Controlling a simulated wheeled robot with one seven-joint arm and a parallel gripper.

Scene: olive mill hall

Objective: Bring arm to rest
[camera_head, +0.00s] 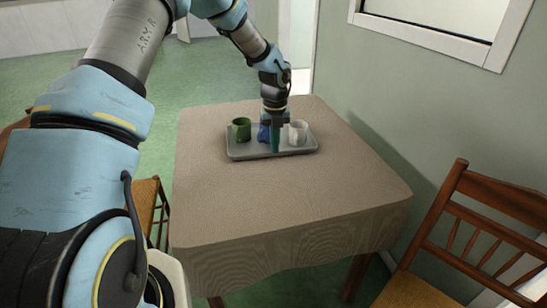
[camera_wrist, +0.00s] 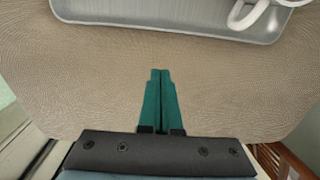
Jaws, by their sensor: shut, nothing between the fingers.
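My arm reaches out over the table, and my gripper (camera_head: 275,148) points down in front of a grey tray in the head view. In the wrist view its teal fingers (camera_wrist: 160,75) are together with nothing between them. Beneath them is bare tablecloth, and the tray's edge lies beyond the fingertips. I cannot tell the exact height of the fingertips above the table.
The grey tray (camera_head: 240,150) holds a green mug (camera_head: 241,129), a blue item (camera_head: 263,133) partly hidden by my gripper, and a white mug (camera_head: 298,132). The table (camera_head: 290,200) is otherwise clear. A wooden chair (camera_head: 480,230) stands at right, beside the wall.

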